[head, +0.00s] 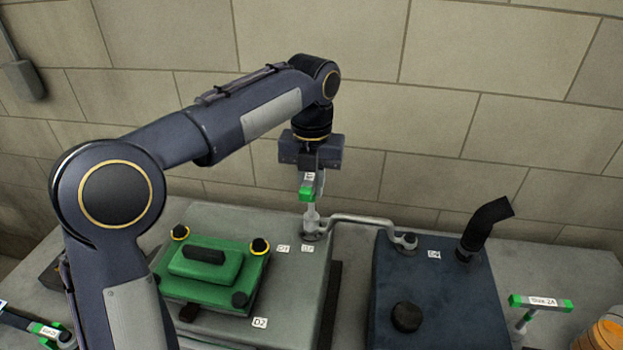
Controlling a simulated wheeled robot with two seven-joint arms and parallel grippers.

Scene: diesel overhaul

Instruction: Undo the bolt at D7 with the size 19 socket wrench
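My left arm reaches in from the left, and its gripper (310,168) points down over the grey block. It is shut on the green-ended handle of a socket wrench (307,190); the size on its label is too small to read. The wrench stands upright, its socket down at the pipe's left flange (313,234), just behind a small label that seems to read D7 (307,249). The socket hides the bolt head there, and I cannot tell how fully it is seated. My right gripper is out of view.
A green cover (206,268) with black-topped bolts sits left on the grey block (290,290). The pipe (355,219) runs right to a dark blue block (440,300) with a black elbow pipe (485,225). A Size 24 wrench (540,302) stands at right; another wrench (45,330) is lower left.

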